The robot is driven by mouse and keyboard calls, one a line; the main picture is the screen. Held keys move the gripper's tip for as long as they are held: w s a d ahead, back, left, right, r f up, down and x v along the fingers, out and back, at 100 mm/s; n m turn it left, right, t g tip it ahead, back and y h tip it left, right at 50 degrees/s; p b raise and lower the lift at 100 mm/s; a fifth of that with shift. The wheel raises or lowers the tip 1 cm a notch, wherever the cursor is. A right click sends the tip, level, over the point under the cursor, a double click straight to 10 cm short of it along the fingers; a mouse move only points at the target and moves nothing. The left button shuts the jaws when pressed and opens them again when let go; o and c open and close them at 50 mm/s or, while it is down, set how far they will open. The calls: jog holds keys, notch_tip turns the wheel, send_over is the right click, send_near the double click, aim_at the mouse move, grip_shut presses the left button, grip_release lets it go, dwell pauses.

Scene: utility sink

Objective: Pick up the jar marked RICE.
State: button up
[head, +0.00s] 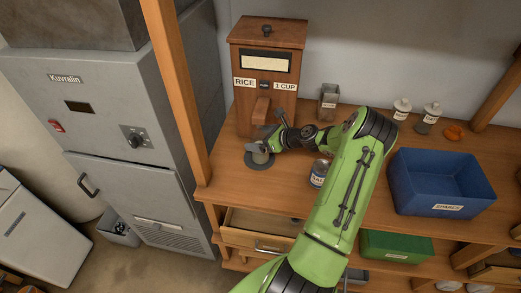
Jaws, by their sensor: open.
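A wooden dispenser (266,80) stands at the back left of the wooden counter, with labels reading RICE and 1 CUP. My gripper (262,148) is in front of its base, jaws open. A small pale container (261,157) shows at the jaws, over a dark round pad (259,165); my gripper partly covers it, and I cannot tell whether they touch. A small jar with a white and dark label (319,173) stands to the right, partly beside my green arm. Its lettering is too small to read surely. No jar shows a clearly readable RICE label.
A glass jar (328,101) stands at the back. Two white-topped jars (401,110) (429,119) and an orange item (454,132) are at the back right. A blue bin (441,183) sits at right. A wooden post (178,90) rises at the counter's left edge.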

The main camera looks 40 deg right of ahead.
jog(key=c, duration=1.6)
jog(key=shift+r, duration=0.25)
jog(key=shift+c, duration=0.3)
jog(key=r, duration=0.3)
jog(key=shift+s+a, duration=0.3)
jog(key=s+a+b, duration=0.2)
jog(key=s+a, duration=0.8)
jog(key=a, duration=0.3)
jog(key=shift+s+a+b, duration=0.25)
jog(key=shift+a+b, duration=0.05)
